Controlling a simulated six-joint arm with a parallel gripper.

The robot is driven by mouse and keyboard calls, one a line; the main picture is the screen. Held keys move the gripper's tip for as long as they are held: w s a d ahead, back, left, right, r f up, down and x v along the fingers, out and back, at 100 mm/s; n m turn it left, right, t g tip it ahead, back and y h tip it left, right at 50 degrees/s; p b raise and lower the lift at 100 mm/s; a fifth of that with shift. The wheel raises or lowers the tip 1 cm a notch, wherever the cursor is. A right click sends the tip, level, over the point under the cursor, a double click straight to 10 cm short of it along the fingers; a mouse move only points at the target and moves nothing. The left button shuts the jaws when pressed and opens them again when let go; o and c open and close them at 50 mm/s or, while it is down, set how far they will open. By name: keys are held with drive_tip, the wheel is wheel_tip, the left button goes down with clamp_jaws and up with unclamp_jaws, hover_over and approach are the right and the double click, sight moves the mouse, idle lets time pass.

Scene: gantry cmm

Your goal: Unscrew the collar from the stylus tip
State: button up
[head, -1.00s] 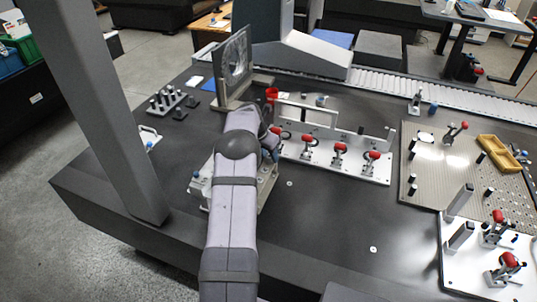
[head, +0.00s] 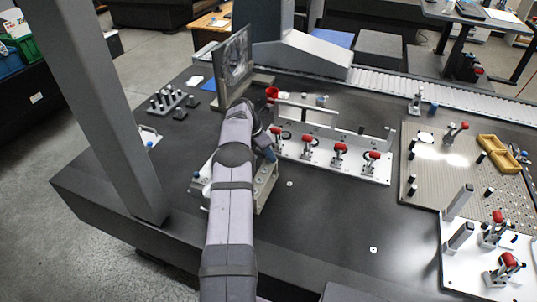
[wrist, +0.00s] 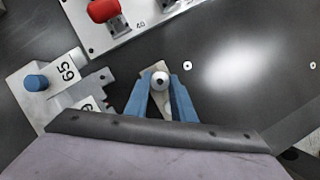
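In the wrist view the two blue fingers of my gripper (wrist: 160,82) stand apart. A small pale round part with a dark centre (wrist: 160,79) shows between their tips, seen end-on. It may be the stylus tip or its collar; I cannot tell which. I cannot tell whether the fingers touch it. A pale block marked 65 with a blue knob (wrist: 37,82) is left of the fingers in the wrist view.
A white rail plate with several red-handled clamps (head: 340,165) stands right of my arm; part of it shows at the top of the wrist view (wrist: 165,12). A tilted dark screen (head: 236,65) is behind. A perforated board (head: 425,180) lies right.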

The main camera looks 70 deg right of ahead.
drive_tip(key=shift+s+a, duration=0.1)
drive_tip(key=shift+s, duration=0.1)
drive_tip(key=shift+n+t+p, duration=0.3)
drive_tip(key=shift+n+p, duration=0.25)
drive_tip(key=shift+n, duration=0.05)
drive_tip(key=shift+a+n+t+p, duration=0.1)
drive_tip(key=shift+n+t+p, duration=0.4)
drive_tip(key=shift+n+p, duration=0.9)
drive_tip(key=shift+f+n+h+p, duration=0.15)
drive_tip(key=shift+n+h+p, duration=0.15)
drive_tip(key=shift+n, duration=0.3)
drive_tip(key=o, duration=0.9)
drive_tip(key=shift+c, duration=0.2)
drive_tip(key=shift+w+r, duration=0.1)
drive_tip(key=shift+r, duration=0.15)
